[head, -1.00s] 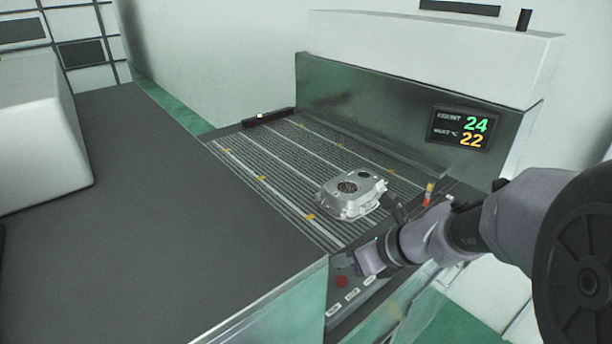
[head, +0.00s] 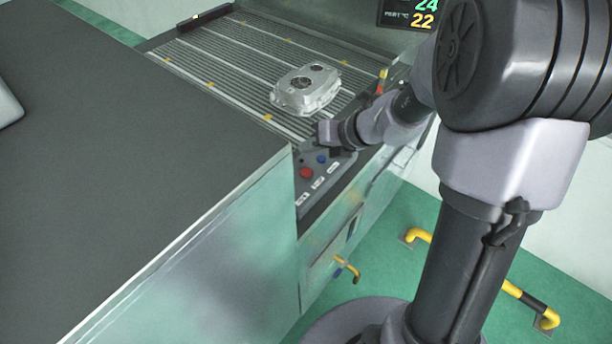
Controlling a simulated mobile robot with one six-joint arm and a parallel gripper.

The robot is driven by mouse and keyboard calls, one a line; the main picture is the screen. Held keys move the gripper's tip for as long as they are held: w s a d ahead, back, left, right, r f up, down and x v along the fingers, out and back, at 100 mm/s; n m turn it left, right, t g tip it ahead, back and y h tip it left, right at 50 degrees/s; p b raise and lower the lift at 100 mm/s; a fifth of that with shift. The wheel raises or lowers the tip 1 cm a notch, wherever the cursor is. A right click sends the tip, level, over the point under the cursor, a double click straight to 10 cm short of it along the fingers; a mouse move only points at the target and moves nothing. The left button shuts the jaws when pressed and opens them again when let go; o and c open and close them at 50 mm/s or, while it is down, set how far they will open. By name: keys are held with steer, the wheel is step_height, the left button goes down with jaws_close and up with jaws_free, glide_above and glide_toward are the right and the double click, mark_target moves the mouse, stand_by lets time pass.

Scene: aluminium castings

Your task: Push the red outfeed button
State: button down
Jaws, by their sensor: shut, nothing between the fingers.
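The red button (head: 306,173) sits on a dark sloped control panel (head: 324,190) at the front end of the conveyor. A blue button (head: 321,159) is just behind it, and white labels lie along the panel's front edge. My gripper (head: 312,146) is above the back part of the panel, close to the blue button and apart from the red one. Its fingers are small and partly blurred here; it appears shut and holds nothing.
A silver aluminium casting (head: 306,88) rests on the slatted conveyor (head: 225,62) just behind my gripper. A wide dark table (head: 120,150) borders the panel on the left. A display (head: 408,14) and a small red-and-yellow piece (head: 381,82) stand behind. Yellow rails (head: 532,302) rise from the green floor.

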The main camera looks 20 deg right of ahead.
mark_target(310, 174)
step_height(310, 174, down, 6)
steer(key=b, duration=0.4)
steer(key=shift+r, duration=0.15)
stand_by(1.6)
steer(key=shift+f+b, duration=0.4)
steer(key=shift+f+b, duration=0.35)
steer(key=shift+f, duration=0.15)
stand_by(0.4)
steer(key=shift+r+p, duration=0.9)
step_height(310, 174, up, 5)
steer(key=p, duration=0.5)
steer(key=shift+r, duration=0.15)
